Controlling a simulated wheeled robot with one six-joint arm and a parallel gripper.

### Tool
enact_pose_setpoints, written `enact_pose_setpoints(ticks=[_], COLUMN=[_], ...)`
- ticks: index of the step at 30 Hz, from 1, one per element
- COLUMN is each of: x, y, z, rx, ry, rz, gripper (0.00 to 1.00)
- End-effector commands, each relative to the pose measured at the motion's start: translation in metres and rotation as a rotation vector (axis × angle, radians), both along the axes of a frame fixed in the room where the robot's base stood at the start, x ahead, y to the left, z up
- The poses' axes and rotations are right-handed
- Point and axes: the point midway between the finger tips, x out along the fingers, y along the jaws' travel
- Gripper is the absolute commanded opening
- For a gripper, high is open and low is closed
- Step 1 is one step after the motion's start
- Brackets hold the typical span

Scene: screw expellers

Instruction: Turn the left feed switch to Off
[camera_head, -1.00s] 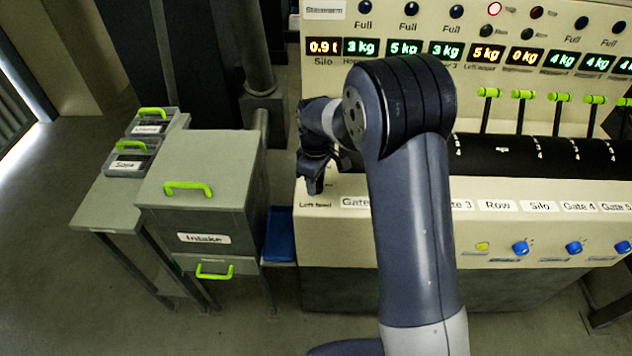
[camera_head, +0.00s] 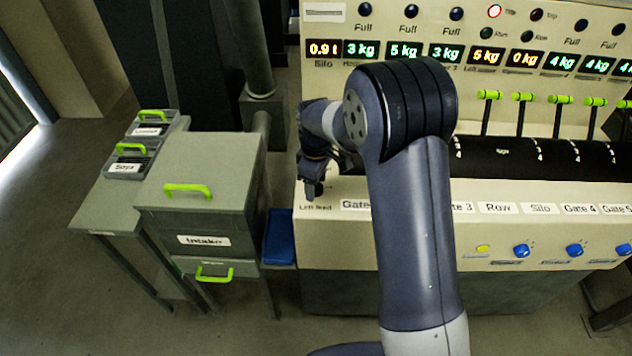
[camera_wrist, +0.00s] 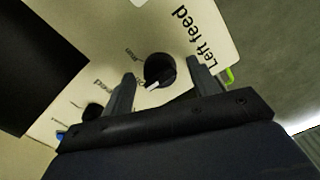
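The left feed switch (camera_wrist: 160,69) is a round black knob with a white pointer mark on its rim, next to the printed "Left feed" label (camera_wrist: 196,38) on the cream panel. In the wrist view, my gripper (camera_wrist: 160,68) is open, with one finger on each side of the knob. Gaps show between the fingers and the knob. In the head view, my gripper (camera_head: 312,188) is at the left end of the panel, just above the "Left feed" label, and hides the switch. Small print beside the knob is too blurred to read fully.
Another dark knob (camera_wrist: 92,110) shows beyond the left finger in the wrist view. The head view shows a grey Intake cabinet (camera_head: 200,190) with green handles and a blue bin (camera_head: 279,238) left of the machine. Green-topped levers (camera_head: 523,98) stand on the right.

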Motion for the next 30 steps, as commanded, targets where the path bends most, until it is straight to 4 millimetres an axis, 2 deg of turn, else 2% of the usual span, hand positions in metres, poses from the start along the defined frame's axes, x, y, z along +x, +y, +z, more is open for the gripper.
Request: enact_pose_setpoints(ticks=[6, 10, 14, 22, 27, 30], x=[0.0, 0.0, 0.0, 0.0, 0.0, 0.0], y=[0.0, 0.0, 0.0, 0.0, 0.0, 0.0], z=[0.0, 0.008, 0.029, 0.083, 0.102, 0.107], rx=[-0.001, 0.001, 0.002, 0.002, 0.001, 0.0], ry=[0.001, -0.001, -0.004, -0.004, -0.001, 0.0], rz=[-0.001, -0.001, -0.001, 0.0, 0.0, 0.0], gripper=[0.57, 0.57, 0.57, 0.57, 0.57, 0.57])
